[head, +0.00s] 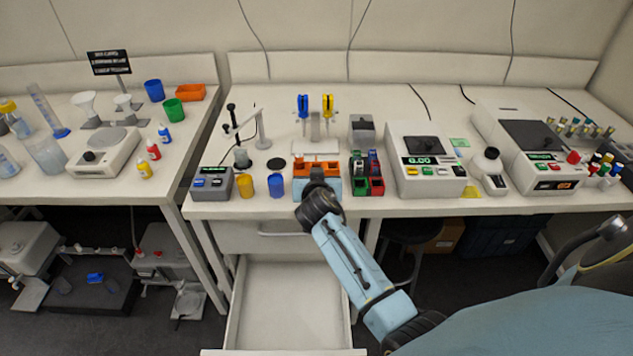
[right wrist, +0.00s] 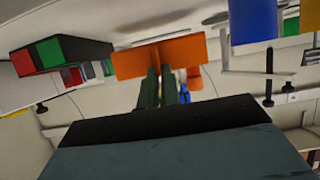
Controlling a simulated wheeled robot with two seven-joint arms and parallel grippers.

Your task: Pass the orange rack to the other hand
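The orange rack (head: 317,168) is at the front edge of the middle bench. It also shows as a flat orange face (right wrist: 160,58) in the right wrist view. My right arm comes in from the lower right. Its gripper (head: 317,176) is at the rack's near side, and the palm hides the lower part. In the right wrist view the two dark fingers (right wrist: 160,72) are close together and overlap the middle of the rack, seemingly shut on it. I cannot tell whether the rack is clear of the bench. My left gripper is not in view.
Yellow (head: 245,186) and blue (head: 276,186) cups stand left of the rack. A red-and-green rack (head: 367,174) stands close on its right. A stand with blue and yellow pipettes (head: 315,122) is behind. An open drawer (head: 288,305) juts out below.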

